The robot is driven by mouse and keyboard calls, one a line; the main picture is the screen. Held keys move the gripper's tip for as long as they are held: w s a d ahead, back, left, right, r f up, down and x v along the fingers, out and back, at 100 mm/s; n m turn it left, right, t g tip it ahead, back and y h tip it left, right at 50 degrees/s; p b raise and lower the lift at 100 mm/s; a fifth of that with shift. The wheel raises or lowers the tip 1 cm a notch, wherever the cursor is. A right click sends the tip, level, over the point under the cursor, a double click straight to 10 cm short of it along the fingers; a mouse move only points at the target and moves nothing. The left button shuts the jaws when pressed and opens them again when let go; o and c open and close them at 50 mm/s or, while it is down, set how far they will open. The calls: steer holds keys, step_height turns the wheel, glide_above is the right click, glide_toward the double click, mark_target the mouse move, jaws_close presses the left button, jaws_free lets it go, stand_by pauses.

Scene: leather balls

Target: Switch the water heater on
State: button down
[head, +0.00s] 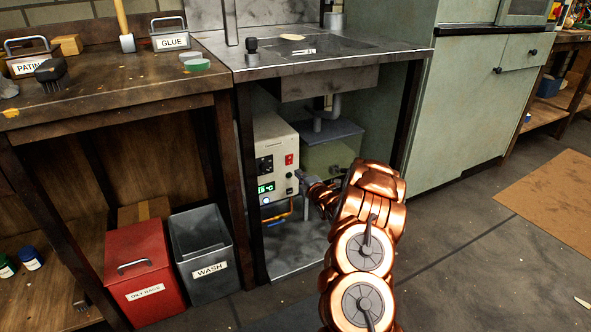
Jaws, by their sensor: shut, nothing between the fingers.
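The water heater (274,148) is a cream box under the metal sink bench. Its front has a dark dial, a red switch near the upper right, and a small display lit green, partly readable as a temperature. Orange and blue pipes show below it. My gripper (303,178) is shut and empty, close to the right side of the heater's front, lower than the red switch. I cannot tell whether it touches the heater. My copper-coloured arm hides part of the space right of it. The red switch's position is too small to read.
The bench legs and top (330,62) frame the opening. A greenish tank (330,153) stands behind my arm. A red bin (140,270) and a grey WASH bin (205,255) stand left. The floor at right is mostly clear, with a brown mat (555,205).

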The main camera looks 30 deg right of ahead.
steer(key=s+a+f+p, duration=0.1)
steer(key=s+p, duration=0.1)
steer(key=s, duration=0.6)
steer(key=shift+s+a+p, duration=0.25)
steer(key=shift+p, duration=0.15)
